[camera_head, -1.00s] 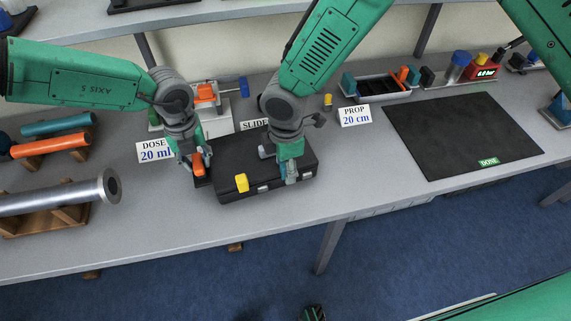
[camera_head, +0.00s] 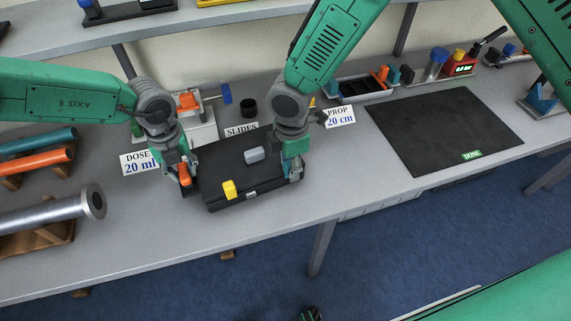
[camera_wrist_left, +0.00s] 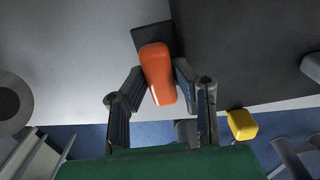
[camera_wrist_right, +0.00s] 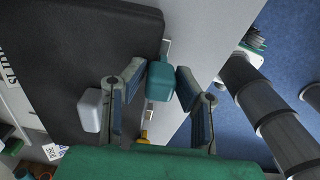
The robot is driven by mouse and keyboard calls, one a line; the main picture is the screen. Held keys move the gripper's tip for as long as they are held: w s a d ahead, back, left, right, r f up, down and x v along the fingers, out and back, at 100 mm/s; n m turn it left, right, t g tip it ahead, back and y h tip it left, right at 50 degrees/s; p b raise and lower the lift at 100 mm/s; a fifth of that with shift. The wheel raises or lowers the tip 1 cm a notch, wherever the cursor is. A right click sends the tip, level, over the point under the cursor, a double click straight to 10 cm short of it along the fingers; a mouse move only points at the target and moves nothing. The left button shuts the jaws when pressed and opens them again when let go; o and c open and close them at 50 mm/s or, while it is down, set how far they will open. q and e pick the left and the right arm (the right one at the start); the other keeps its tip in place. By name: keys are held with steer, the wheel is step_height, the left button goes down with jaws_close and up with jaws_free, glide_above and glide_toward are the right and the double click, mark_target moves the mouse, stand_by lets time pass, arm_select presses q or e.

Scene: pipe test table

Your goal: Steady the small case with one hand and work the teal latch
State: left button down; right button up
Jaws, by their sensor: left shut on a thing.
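The small black case (camera_head: 222,165) lies on the bench with a grey block (camera_head: 254,155) on its top. A yellow latch (camera_head: 229,189) is at its front edge. My left gripper (camera_head: 186,178) is shut on an orange grip (camera_wrist_left: 158,72) at the case's left end. My right gripper (camera_head: 294,170) is at the case's front right corner. In the right wrist view, the teal latch (camera_wrist_right: 160,86) lies between my right fingers, which look open around it. Whether they touch it I cannot tell. The latch is mostly hidden in the head view.
A dose sign (camera_head: 139,163), a slides sign (camera_head: 241,131) and a prop sign (camera_head: 340,118) stand nearby. A metal cylinder (camera_head: 45,209) rests on wood at left. The bench's front edge is close to the case.

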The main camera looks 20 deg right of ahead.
arm_select(q)
steer(key=shift+a, duration=0.1)
arm_select(e)
steer(key=shift+o, duration=0.8)
step_height(320, 180, up, 12)
steer(key=shift+w, duration=0.1)
arm_select(q)
steer(key=c, duration=1.2)
jaws_free()
arm_select(e)
steer(key=shift+f, duration=0.1)
